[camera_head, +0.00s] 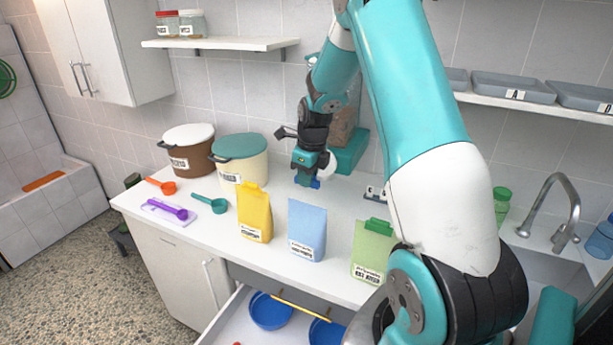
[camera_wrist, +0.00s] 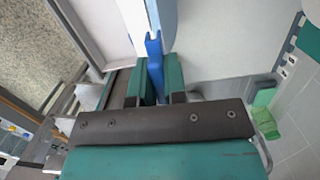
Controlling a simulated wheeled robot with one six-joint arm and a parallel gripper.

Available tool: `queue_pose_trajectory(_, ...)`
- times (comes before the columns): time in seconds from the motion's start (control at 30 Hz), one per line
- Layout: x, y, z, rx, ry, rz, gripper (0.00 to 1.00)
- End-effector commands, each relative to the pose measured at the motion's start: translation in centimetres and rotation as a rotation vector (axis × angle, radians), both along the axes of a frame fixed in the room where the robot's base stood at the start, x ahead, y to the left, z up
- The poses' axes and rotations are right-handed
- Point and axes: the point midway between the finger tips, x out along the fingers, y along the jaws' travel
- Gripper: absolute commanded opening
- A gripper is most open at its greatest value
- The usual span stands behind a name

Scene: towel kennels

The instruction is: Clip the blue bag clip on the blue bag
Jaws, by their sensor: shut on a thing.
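The blue bag (camera_head: 307,232) stands upright on the white counter, between the yellow bag and the green bag, with no clip on its top edge. My gripper (camera_head: 309,177) is above and behind the blue bag, pointing down. It is shut on the blue bag clip (camera_head: 315,184), mostly hidden by the fingers in the head view. In the wrist view the blue clip (camera_wrist: 154,62) sits between my two teal fingers (camera_wrist: 155,82). A pale blue strip, likely the blue bag (camera_wrist: 168,18), shows beside the clip's far end. I cannot tell whether they touch.
A yellow bag (camera_head: 254,217) and a green bag (camera_head: 372,255) carry clips on their tops. Two lidded tubs (camera_head: 190,158) (camera_head: 243,170) and scoops (camera_head: 209,201) stand left. An open drawer (camera_head: 240,315) with blue bowls (camera_head: 269,311) is below the front edge.

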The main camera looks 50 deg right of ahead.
Motion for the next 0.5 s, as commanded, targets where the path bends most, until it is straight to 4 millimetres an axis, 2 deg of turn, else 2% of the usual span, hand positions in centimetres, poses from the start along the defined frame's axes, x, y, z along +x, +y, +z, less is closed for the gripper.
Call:
queue_pose_trajectory(0.03,0.0,0.0,-0.9,0.001,0.001,0.001,0.00)
queue_pose_trajectory(0.3,0.0,0.0,-3.7,0.000,0.001,0.002,0.00)
queue_pose_trajectory(0.5,0.0,0.0,-5.2,0.000,0.001,0.003,0.00)
